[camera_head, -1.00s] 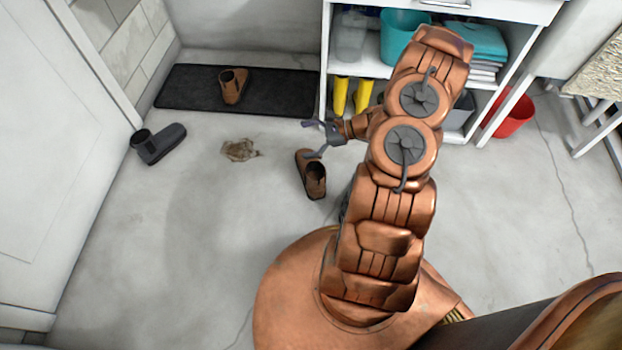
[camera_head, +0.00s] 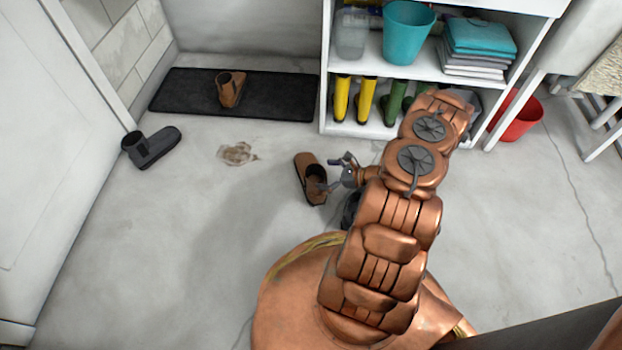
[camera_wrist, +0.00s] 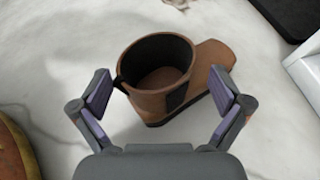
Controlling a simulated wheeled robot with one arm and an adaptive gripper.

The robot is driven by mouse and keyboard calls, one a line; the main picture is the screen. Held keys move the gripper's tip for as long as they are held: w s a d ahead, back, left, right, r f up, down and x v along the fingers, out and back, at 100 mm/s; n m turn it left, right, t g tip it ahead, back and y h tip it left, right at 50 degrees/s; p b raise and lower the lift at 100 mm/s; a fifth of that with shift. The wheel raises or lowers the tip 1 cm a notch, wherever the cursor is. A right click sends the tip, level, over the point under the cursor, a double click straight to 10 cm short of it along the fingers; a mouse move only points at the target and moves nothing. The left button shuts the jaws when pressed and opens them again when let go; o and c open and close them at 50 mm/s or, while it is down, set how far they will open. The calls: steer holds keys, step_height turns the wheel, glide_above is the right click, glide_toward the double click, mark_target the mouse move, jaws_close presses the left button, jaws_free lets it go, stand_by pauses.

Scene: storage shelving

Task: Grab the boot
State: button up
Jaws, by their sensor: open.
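A brown boot (camera_head: 310,178) with a dark lining stands upright on the floor, left of my arm. In the wrist view the boot (camera_wrist: 155,95) has its round opening toward the camera and its toe pointing to the upper right. My gripper (camera_head: 334,173) is open at the boot's right side. In the wrist view my gripper (camera_wrist: 165,92) has its two fingers spread on either side of the boot's shaft. The left finger is close to the boot's rim; I cannot tell if they touch. Another brown boot (camera_head: 230,88) stands on the black mat.
A dark grey boot (camera_head: 152,146) stands by the white door at left. The black mat (camera_head: 180,90) lies along the wall. A white shelf (camera_head: 375,62) with yellow and green boots stands behind my arm. A red bucket (camera_head: 522,118) is at right. The left floor is mostly clear, with a brown stain.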

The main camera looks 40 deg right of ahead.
mark_target(313, 174)
steer(key=b+x, duration=0.2)
steer(key=x, duration=0.2)
steer(key=shift+s+a, duration=0.1)
steer(key=shift+a, duration=0.1)
steer(key=shift+w+a, duration=0.15)
steer(key=shift+w, duration=0.15)
